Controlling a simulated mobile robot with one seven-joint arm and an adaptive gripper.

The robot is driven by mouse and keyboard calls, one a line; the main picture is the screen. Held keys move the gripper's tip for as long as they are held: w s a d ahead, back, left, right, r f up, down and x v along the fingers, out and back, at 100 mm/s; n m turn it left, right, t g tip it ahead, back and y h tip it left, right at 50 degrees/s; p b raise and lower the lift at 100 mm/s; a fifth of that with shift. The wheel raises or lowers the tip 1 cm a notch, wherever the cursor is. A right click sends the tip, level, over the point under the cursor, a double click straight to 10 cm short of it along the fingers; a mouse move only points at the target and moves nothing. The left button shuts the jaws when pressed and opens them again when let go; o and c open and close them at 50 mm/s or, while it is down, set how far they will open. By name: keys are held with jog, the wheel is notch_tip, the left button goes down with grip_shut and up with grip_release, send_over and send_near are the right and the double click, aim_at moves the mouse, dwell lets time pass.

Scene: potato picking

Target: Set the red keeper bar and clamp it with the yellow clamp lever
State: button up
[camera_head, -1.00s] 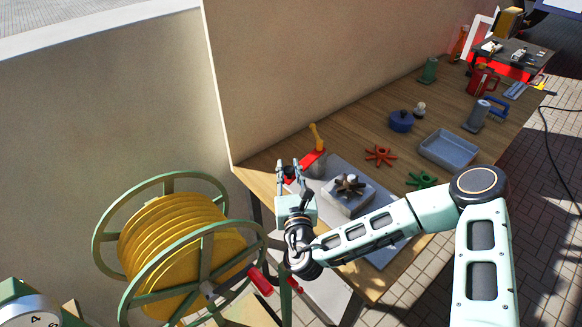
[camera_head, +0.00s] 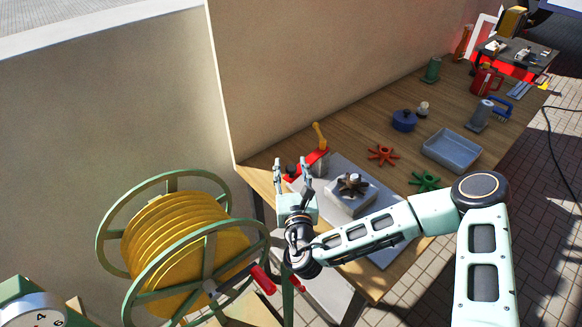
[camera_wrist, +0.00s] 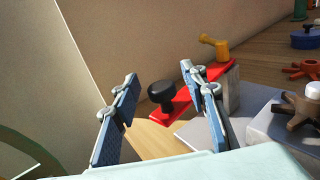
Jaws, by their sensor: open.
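The red keeper bar (camera_head: 315,158) lies at the table's near left corner. In the wrist view the bar (camera_wrist: 186,100) has a black knob (camera_wrist: 162,92) at its near end, and its far end lies at the top of a grey block (camera_wrist: 230,92). The yellow clamp lever (camera_head: 318,131) stands up at the bar's far end; it also shows in the wrist view (camera_wrist: 215,44). My gripper (camera_head: 291,162) is open and holds nothing. In the wrist view its fingers (camera_wrist: 162,82) are spread, with the knob seen between them and the right finger covering part of the bar.
A grey fixture (camera_head: 350,199) with a brown star knob (camera_head: 350,184) stands right of my gripper. Red (camera_head: 381,155) and green (camera_head: 424,181) star knobs and a grey tray (camera_head: 451,150) lie farther right. A wall (camera_head: 300,80) runs along the back. A yellow hose reel (camera_head: 175,240) stands left.

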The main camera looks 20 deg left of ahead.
jog(key=v, duration=1.2)
